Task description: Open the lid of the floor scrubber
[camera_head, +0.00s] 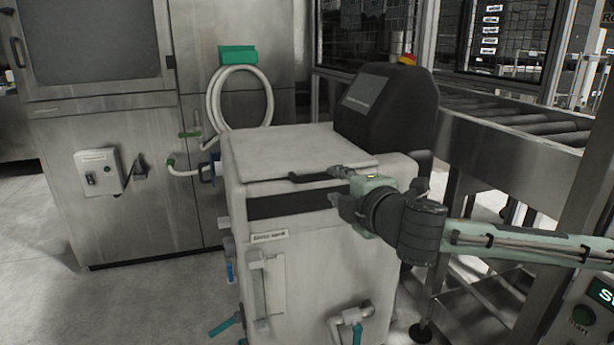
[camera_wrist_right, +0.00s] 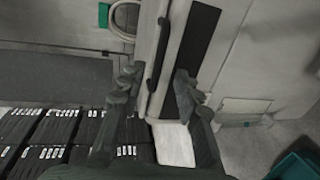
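The floor scrubber (camera_head: 310,250) is a pale boxy machine in the middle of the head view, with a black band across its upper front. Its flat pale lid (camera_head: 285,150) lies closed on top. A dark bar handle (camera_head: 318,174) runs along the lid's front edge; it also shows in the right wrist view (camera_wrist_right: 157,55). My right gripper (camera_head: 338,185) is at the right end of the handle. In the right wrist view its fingers (camera_wrist_right: 158,84) are spread apart, with the scrubber's front edge between and beyond them. Contact is not visible. My left gripper is out of view.
A black console (camera_head: 385,110) with a red-yellow button rises behind the scrubber's right side. A steel cabinet with a coiled hose (camera_head: 240,97) stands behind left. A roller conveyor (camera_head: 520,120) runs at right. Floor (camera_head: 150,300) is clear at left.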

